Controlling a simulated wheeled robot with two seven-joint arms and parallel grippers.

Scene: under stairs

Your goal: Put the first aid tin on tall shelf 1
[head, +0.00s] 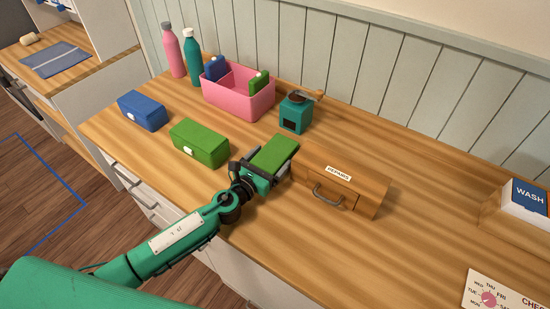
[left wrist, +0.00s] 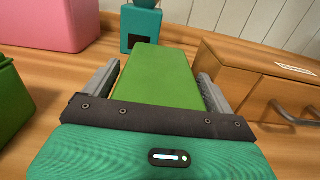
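A green tin (head: 274,153) lies on the wooden counter, left of the wooden REPAIRS box. My left gripper (head: 264,168) reaches it from the front left. In the left wrist view its two fingers (left wrist: 158,88) stand open on either side of the green tin (left wrist: 158,75), with narrow gaps visible. A second green tin (head: 199,143) with a white clasp stands to the left, and a blue tin (head: 142,110) beyond it. No first aid marking is readable on any tin. No shelf can be identified as tall shelf 1. My right gripper is out of view.
The wooden REPAIRS box (head: 341,180) stands close to the gripper's right. Behind are a teal grinder (head: 294,115), a pink bin (head: 238,100) and two bottles (head: 192,57). A WASH box (head: 527,197) is at right. The counter's middle right is clear.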

